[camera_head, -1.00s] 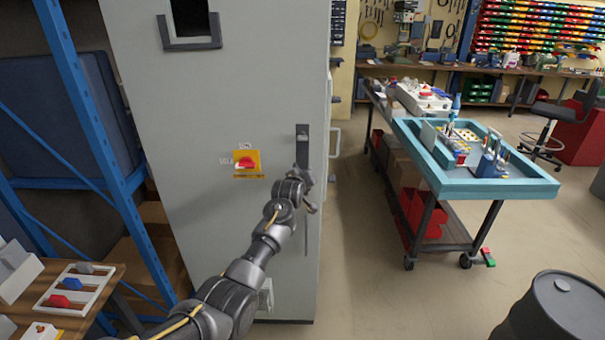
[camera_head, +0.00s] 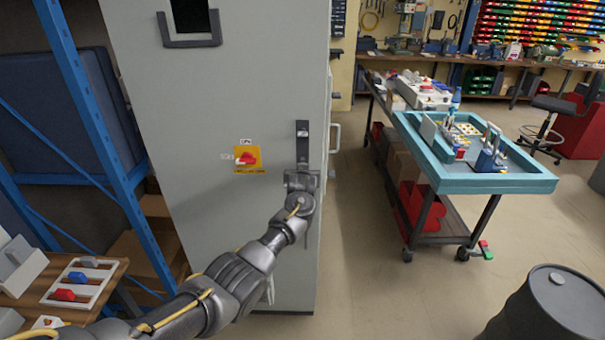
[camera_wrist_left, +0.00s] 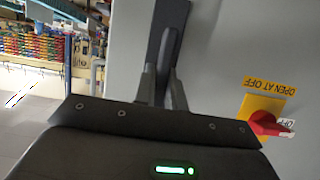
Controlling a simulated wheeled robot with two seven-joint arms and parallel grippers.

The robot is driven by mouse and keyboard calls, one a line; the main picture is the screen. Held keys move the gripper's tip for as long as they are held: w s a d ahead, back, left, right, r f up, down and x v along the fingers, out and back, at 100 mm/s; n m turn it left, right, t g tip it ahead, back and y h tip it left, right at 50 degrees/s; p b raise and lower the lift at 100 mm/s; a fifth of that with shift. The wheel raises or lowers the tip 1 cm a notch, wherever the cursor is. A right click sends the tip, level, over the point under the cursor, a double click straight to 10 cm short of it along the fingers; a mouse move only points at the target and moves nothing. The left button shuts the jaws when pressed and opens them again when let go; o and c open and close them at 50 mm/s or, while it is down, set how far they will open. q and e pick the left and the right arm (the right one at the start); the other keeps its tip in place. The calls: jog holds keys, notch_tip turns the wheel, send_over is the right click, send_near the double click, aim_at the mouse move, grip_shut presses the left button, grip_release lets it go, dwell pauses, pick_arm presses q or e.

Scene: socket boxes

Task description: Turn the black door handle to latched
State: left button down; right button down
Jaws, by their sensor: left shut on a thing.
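The black door handle (camera_head: 302,146) is on the right side of the grey cabinet door (camera_head: 225,235), on a dark upright plate. It looks about upright in the head view. My left gripper (camera_head: 301,172) is at the handle's lower part, its arm coming up from below left. In the left wrist view the handle (camera_wrist_left: 166,50) runs down between the two fingers (camera_wrist_left: 162,88), and the gripper is shut on it. The handle's grasped end is partly hidden by the gripper. My right gripper is not in view.
A red rotary switch on a yellow plate (camera_head: 248,159) sits left of the handle. A blue rack (camera_head: 95,110) stands at the left. A teal-topped cart (camera_head: 490,185) and a dark drum (camera_head: 555,305) stand at the right, with open floor between cabinet and drum.

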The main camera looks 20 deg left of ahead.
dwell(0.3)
pick_arm(q)
jog(key=c, duration=1.5)
grip_release()
jog(key=shift+o, duration=0.2)
jog(key=v, duration=1)
jog(key=shift+s+r+b, duration=0.2)
jog(key=shift+s+b, duration=0.1)
jog(key=shift+b, duration=0.15)
